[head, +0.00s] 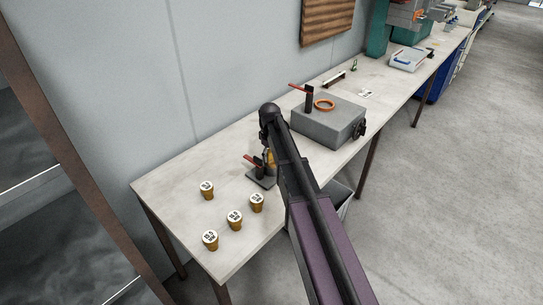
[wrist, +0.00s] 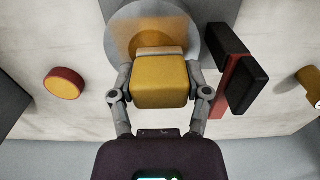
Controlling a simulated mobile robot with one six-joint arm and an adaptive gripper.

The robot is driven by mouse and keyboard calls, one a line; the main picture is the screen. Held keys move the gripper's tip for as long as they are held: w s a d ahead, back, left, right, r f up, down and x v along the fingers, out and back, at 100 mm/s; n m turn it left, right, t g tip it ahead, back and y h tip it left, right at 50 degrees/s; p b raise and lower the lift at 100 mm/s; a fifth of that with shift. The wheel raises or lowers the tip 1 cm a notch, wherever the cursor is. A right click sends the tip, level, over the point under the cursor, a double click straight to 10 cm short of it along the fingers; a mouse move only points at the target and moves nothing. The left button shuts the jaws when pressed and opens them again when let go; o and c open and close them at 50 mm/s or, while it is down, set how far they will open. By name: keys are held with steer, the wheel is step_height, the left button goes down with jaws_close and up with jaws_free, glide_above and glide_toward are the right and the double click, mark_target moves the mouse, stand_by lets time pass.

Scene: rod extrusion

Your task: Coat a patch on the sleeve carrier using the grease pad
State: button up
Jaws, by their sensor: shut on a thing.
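In the wrist view my gripper (wrist: 160,90) is shut on a yellow block (wrist: 160,88), held from both sides. A pale strip (wrist: 160,53) runs along the block's far edge; this looks like the grease pad. Just beyond it is a grey round part with an orange-brown middle (wrist: 150,25), probably the sleeve carrier. The strip overlaps this part in the picture; I cannot tell whether they touch. In the head view my arm hides most of the gripper; a bit of yellow (head: 268,157) shows beside a dark base plate (head: 262,182) on the bench.
A black and red clamp (wrist: 233,75) stands close right of my gripper. A red and yellow round piece (wrist: 64,84) lies left. Several labelled brown cups (head: 235,219) stand at the bench's near end. A grey box (head: 328,125) with an orange ring (head: 325,104) stands beyond my arm.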

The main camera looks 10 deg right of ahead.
steer(key=shift+w+a+f, duration=0.1)
steer(key=shift+w+a, duration=0.8)
steer(key=shift+w, duration=0.3)
steer(key=shift+w+d, duration=0.5)
steer(key=shift+d, duration=0.1)
steer(key=shift+s, duration=0.1)
steer(key=shift+s+d, duration=0.55)
steer(key=shift+s, duration=0.2)
steer(key=shift+s+d, duration=0.55)
steer(key=shift+s, duration=0.15)
steer(key=shift+s+d, duration=0.1)
steer(key=shift+s+d, duration=0.5)
steer(key=shift+s, duration=0.2)
steer(key=shift+s+d, duration=0.5)
steer(key=shift+s, duration=0.15)
